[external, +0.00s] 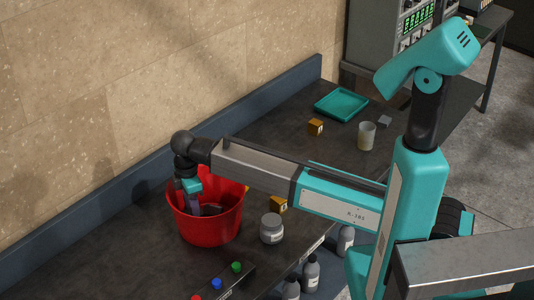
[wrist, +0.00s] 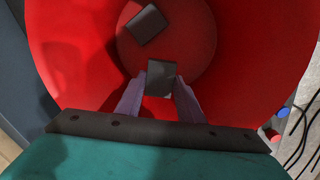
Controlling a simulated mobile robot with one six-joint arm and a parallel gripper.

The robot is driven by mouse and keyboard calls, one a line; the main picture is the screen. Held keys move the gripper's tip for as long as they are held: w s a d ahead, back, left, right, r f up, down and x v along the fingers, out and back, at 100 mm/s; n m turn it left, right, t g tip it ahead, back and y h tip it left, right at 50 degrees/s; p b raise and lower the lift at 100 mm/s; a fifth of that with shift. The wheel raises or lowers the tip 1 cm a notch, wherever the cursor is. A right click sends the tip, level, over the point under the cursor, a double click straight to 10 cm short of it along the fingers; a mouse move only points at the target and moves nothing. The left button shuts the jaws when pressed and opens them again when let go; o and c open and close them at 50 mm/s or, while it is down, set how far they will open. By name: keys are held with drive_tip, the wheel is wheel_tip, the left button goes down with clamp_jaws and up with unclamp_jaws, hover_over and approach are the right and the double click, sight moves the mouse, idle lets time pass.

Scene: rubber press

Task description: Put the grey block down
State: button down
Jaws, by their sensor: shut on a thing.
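My gripper (external: 192,204) reaches down into the red bucket (external: 207,230) on the dark table. In the wrist view its two pale purple fingers (wrist: 160,92) are shut on a grey block (wrist: 161,77), held inside the bucket. A second dark grey block (wrist: 147,25) lies on the bucket's floor, farther up in that view and apart from the held one. The exact height of the held block above the floor cannot be told. In the external view the held block is mostly hidden by the gripper and the bucket.
A grey jar (external: 272,229) and a wooden cube (external: 278,203) stand right of the bucket. A button panel (external: 222,282) is in front. Farther back are a teal tray (external: 341,103), another wooden cube (external: 315,127), a beaker (external: 366,136) and a small grey block (external: 385,121).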

drive_tip(key=shift+f, duration=0.5)
drive_tip(key=shift+f, duration=0.1)
drive_tip(key=shift+f+p, duration=0.7)
drive_tip(key=shift+f, duration=1.1)
drive_tip(key=shift+f, duration=0.15)
drive_tip(key=c, duration=1.2)
unclamp_jaws()
drive_tip(key=shift+r, duration=0.2)
drive_tip(key=shift+r+b, duration=2.05)
drive_tip(key=shift+r, duration=3.95)
